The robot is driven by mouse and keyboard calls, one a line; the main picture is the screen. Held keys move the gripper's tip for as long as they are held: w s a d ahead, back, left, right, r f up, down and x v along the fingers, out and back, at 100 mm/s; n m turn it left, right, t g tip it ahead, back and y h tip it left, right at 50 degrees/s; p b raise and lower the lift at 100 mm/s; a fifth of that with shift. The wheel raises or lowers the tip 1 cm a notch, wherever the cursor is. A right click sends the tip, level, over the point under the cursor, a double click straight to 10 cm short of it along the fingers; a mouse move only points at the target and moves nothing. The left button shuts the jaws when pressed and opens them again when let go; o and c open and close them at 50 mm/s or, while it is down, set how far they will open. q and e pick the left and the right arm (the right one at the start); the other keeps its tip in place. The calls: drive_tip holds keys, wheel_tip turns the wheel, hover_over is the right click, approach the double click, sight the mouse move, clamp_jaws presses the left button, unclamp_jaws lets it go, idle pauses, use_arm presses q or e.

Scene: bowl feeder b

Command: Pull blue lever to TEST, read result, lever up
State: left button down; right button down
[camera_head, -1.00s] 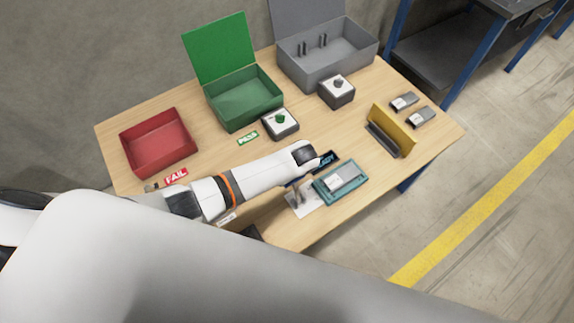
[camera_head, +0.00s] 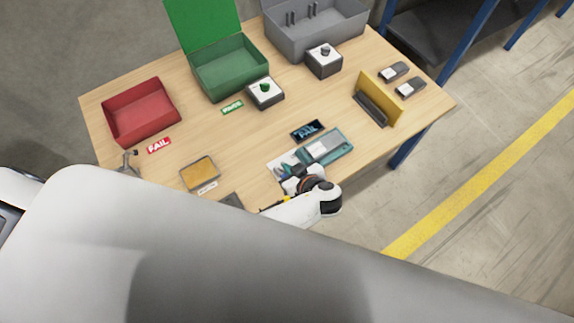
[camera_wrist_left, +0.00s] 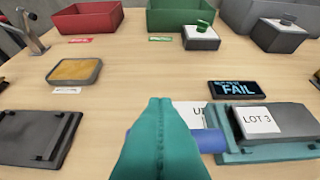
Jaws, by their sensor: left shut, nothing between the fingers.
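The teal test device (camera_head: 337,157) holds a grey unit with a white label, reading LOT 3 in the left wrist view (camera_wrist_left: 257,120). The small black display (camera_head: 307,131) behind it shows FAIL, clearly legible in the left wrist view (camera_wrist_left: 238,88). The blue lever (camera_wrist_left: 212,141) sticks out from the device's left side; my fingers hide part of it. A white card beside it shows part of a word starting with U. My left gripper (camera_head: 286,170) has teal fingers, shut and empty, in front of the lever; contact cannot be told. My right gripper is not in view.
A red bin (camera_head: 176,103) with a FAIL label stands at left, a green lidded box (camera_head: 265,75) with a PASS label behind. A grey box, two knob boxes and a yellow stand (camera_head: 393,101) are farther back. An amber-topped tray (camera_head: 199,157) lies at front left.

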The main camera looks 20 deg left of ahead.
use_arm(q)
drive_tip(key=shift+s+d+f, duration=0.3)
drive_tip(key=shift+d, duration=0.1)
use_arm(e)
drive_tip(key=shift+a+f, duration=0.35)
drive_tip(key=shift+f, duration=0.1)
